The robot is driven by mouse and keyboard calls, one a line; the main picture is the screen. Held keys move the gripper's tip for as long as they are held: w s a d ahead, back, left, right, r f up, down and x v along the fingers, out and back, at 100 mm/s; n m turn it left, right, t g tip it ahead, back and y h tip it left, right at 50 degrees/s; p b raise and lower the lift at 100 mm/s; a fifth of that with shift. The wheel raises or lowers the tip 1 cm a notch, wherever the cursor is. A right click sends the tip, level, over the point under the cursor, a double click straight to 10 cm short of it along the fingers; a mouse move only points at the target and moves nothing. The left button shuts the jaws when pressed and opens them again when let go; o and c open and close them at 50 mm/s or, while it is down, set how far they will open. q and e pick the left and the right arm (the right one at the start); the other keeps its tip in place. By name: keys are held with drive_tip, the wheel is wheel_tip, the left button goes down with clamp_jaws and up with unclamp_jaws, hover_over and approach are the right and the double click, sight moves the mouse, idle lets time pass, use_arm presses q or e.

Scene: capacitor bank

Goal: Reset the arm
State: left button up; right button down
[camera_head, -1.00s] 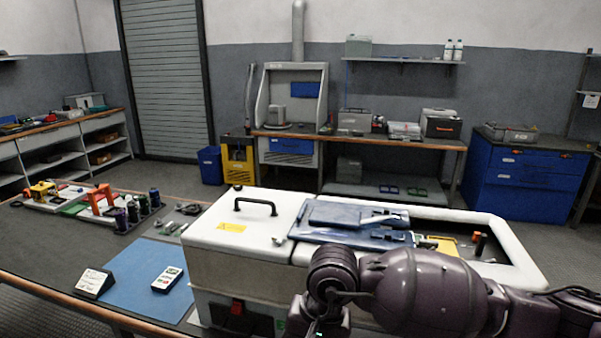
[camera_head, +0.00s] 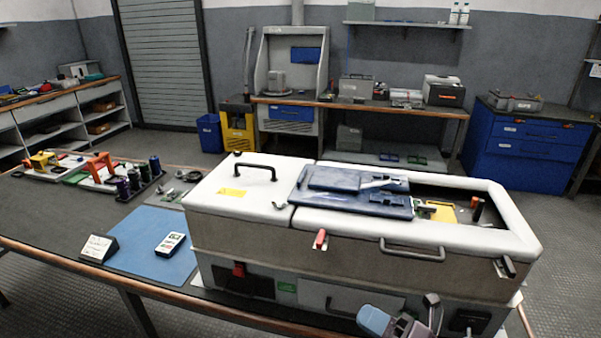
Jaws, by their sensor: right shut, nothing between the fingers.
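The capacitor bank (camera_head: 235,235) is a long pale box on the workbench, its white top partly open on the right side. A blue panel (camera_head: 350,205) lies over the top at the middle. My right gripper (camera_head: 431,303) shows at the bottom edge, in front of the box's lower front face. It is shut and empty, and its lower part is cut off by the frame edge. My left gripper is out of view.
A carry handle (camera_head: 411,252) and a red latch (camera_head: 320,239) stick out from the box front. A handheld meter (camera_head: 170,243) lies on a blue mat (camera_head: 140,262). Spools (camera_head: 134,177) stand at the left.

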drive_tip(key=s+d+f+m+t+h, duration=0.2)
drive_tip(key=d+f+m+h, duration=0.35)
drive_tip(key=d+m, duration=0.25)
drive_tip(key=s+d+f+m+t+h, duration=0.2)
drive_tip(key=d+f+m+h, duration=0.35)
drive_tip(key=d+m, duration=0.3)
drive_tip(key=s+d+f+m+g+h, duration=0.55)
drive_tip(key=s+d+f+m, duration=0.25)
drive_tip(key=s+d+m, duration=0.3)
drive_tip(key=a+f+m+t, duration=0.1)
drive_tip(key=a+m, duration=0.3)
drive_tip(key=a, duration=0.8)
drive_tip(key=shift+w+f+t, duration=0.25)
drive_tip(key=shift+w+t, duration=0.2)
